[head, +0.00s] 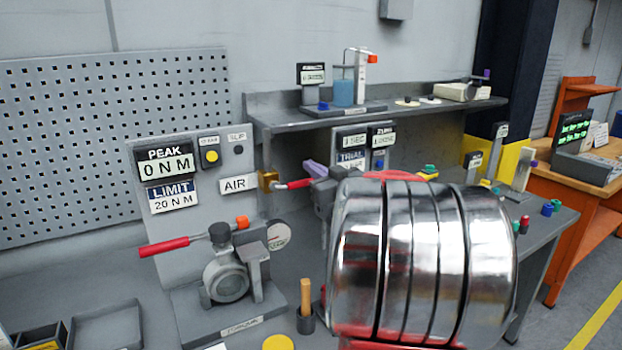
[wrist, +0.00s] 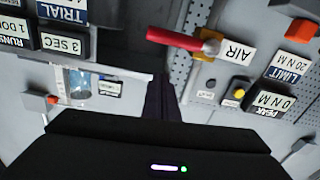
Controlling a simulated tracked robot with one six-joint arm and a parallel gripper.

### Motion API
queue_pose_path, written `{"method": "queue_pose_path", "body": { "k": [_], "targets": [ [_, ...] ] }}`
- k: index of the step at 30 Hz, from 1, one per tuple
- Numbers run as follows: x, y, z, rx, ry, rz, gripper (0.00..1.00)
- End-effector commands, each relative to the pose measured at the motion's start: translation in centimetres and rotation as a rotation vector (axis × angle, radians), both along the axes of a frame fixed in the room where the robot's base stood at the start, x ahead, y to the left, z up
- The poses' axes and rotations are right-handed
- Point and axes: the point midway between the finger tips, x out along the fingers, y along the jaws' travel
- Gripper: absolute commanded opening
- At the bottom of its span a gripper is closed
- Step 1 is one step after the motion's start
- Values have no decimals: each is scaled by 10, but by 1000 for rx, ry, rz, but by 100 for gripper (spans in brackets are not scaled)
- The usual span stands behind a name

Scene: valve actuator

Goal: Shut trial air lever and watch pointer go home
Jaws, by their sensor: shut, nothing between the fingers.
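The air lever, a red handle on a brass valve beside the AIR label, shows in the head view (head: 294,184) pointing right, roughly level. It also shows in the wrist view (wrist: 174,39), which is upside down. My gripper (wrist: 163,82) is shut and empty, its dark fingers apart from the lever in the picture. In the head view my shiny arm hides the fingers and most of the grey actuator (head: 324,198). A lavender piece (head: 315,169) shows above the actuator; I cannot tell whether it is the pointer. A small round dial (head: 279,236) sits on the torque rig.
The torque rig (head: 227,280) has its own red handle (head: 164,247) pointing left. The panel (head: 209,160) reads PEAK 0 N M. A shelf (head: 375,117) carries a blue beaker (head: 344,93). A wooden-handled tool (head: 305,298) stands upright in front.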

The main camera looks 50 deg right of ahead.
Motion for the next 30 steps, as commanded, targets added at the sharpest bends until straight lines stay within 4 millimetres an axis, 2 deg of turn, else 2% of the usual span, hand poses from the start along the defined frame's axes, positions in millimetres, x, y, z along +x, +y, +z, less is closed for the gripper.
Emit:
{"method": "queue_pose_path", "body": {
  "k": [1,15,21,30],
  "targets": [
    [-10,1,-3,3,4,-4,0],
    [-79,24,-4,3,2,-1,0],
    [-90,29,-5,3,2,1,0],
    [-90,29,-5,3,3,3,0]
  ]
}}
